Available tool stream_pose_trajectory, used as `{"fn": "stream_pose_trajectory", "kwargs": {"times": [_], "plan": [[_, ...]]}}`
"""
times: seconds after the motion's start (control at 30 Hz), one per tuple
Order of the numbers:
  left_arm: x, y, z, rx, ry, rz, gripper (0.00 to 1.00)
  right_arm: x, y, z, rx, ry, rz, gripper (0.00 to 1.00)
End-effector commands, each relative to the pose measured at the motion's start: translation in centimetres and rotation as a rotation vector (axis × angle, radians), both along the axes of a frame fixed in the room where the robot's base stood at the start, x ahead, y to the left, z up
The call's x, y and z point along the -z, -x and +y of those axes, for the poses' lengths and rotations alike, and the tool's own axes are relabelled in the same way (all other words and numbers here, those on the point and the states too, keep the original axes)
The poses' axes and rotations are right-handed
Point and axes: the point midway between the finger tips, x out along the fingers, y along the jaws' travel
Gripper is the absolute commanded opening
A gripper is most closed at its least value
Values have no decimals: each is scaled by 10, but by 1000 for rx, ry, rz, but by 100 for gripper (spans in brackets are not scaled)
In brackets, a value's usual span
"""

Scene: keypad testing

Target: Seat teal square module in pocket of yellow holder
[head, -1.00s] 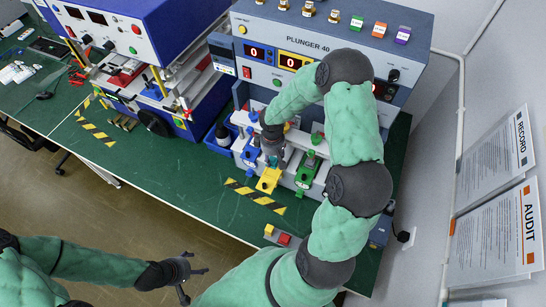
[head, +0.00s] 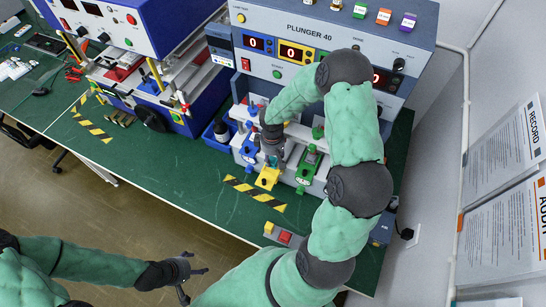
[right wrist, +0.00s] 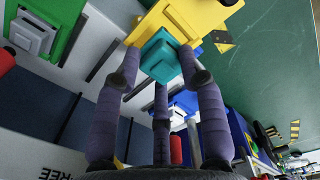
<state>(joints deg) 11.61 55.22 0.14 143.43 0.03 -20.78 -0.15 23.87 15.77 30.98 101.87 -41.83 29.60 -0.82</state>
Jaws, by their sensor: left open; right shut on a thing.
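The teal square module (right wrist: 160,58) is between the fingers of my right gripper (right wrist: 160,80), which is shut on it. In the right wrist view the module overlaps the edge of the yellow holder (right wrist: 195,18); I cannot tell whether it touches the pocket, which is hidden. In the head view my right gripper (head: 272,158) is just behind the yellow holder (head: 267,179), and the module is hidden there. My left gripper (head: 182,275) is open and empty, low in the view, away from the bench.
A blue holder (head: 249,150) stands left of the yellow one and a green holder (head: 309,168) right of it, both close to my right gripper. The plunger machine (head: 305,40) rises behind. A striped strip (head: 254,193) lies on the green bench (head: 190,175) in front.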

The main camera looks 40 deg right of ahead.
Motion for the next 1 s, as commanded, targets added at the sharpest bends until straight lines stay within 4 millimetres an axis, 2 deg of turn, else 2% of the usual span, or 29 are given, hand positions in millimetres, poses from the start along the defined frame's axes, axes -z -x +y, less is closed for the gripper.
{"fn": "stream_pose_trajectory", "kwargs": {"times": [0.6,1.0], "plan": [[27,0,0,0,0,0,72,27,0,0,0,0,0,5],[30,0,0,0,0,0,72,30,0,0,0,0,0,5]]}}
